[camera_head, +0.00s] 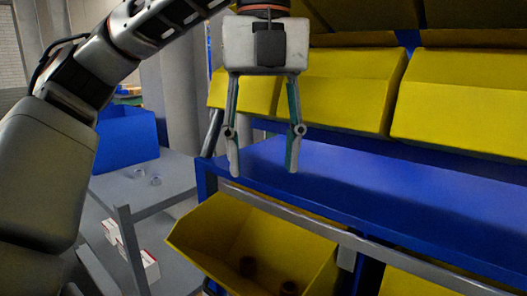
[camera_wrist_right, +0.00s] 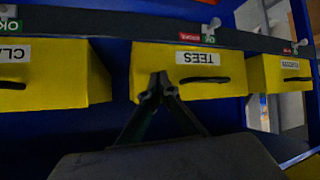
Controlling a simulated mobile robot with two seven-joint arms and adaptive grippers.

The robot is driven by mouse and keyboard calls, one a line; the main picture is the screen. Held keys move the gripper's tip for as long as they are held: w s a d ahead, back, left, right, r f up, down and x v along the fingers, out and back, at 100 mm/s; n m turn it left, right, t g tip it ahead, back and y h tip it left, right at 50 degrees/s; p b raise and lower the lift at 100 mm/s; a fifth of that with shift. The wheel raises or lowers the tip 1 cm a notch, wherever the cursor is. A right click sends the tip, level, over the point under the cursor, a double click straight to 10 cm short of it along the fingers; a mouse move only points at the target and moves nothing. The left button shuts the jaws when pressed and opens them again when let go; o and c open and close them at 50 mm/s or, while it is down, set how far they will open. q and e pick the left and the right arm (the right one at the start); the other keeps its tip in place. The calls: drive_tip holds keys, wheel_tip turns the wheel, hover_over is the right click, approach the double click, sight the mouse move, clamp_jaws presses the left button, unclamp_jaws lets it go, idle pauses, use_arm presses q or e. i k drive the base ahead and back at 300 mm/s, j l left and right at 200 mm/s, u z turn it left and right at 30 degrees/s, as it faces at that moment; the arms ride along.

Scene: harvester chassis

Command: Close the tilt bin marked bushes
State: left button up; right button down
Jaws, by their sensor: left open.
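An open yellow tilt bin (camera_head: 262,238) hangs tipped forward below the blue shelf in the head view, with a few dark round parts inside. Its label does not show, so I cannot tell that it is the bushes bin. My left gripper (camera_head: 264,172) points down with its fingers apart and empty, in front of the blue shelf and above the open bin. My right gripper (camera_wrist_right: 160,80) shows in the right wrist view with its fingertips together and nothing visible between them. Behind it is a yellow bin marked TEES (camera_wrist_right: 190,86), upside down in the picture.
More yellow bins (camera_head: 342,90) line the rack above the blue shelf (camera_head: 400,185). A grey rail (camera_head: 300,225) runs in front of the shelf. A blue box (camera_head: 126,140) stands on a grey table (camera_head: 135,188) at left. Another yellow bin (camera_wrist_right: 280,75) hangs beside TEES.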

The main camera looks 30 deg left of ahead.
sight(214, 236)
drive_tip(key=k, duration=1)
